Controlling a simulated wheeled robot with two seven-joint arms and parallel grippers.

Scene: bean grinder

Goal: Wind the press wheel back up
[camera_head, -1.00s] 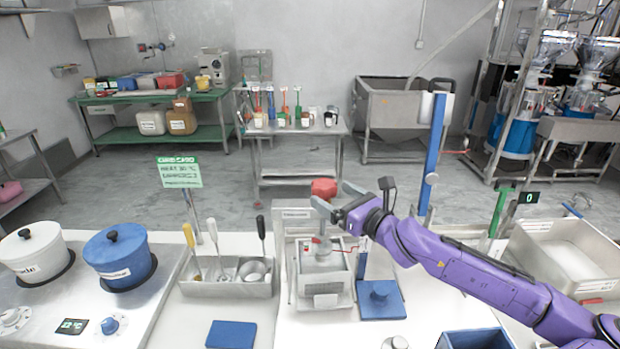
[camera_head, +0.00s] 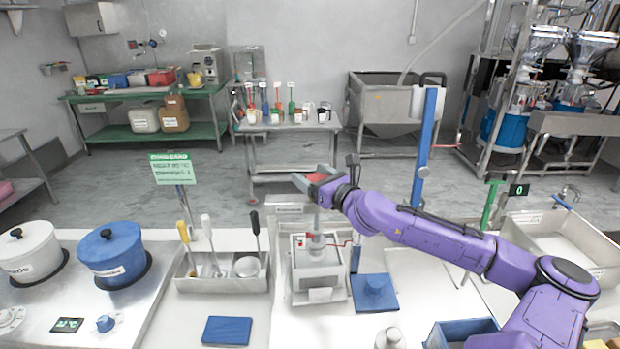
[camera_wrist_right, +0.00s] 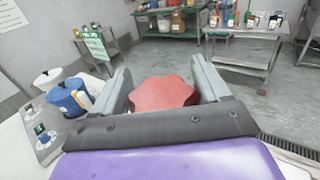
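My left gripper is not in view.
A tool bin (camera_head: 222,285) with upright handles stands left of the press, and a blue pad (camera_head: 375,293) lies right of it. A blue upright post (camera_head: 424,150) stands behind my right arm. Two lidded pots (camera_head: 113,255) are at the left.

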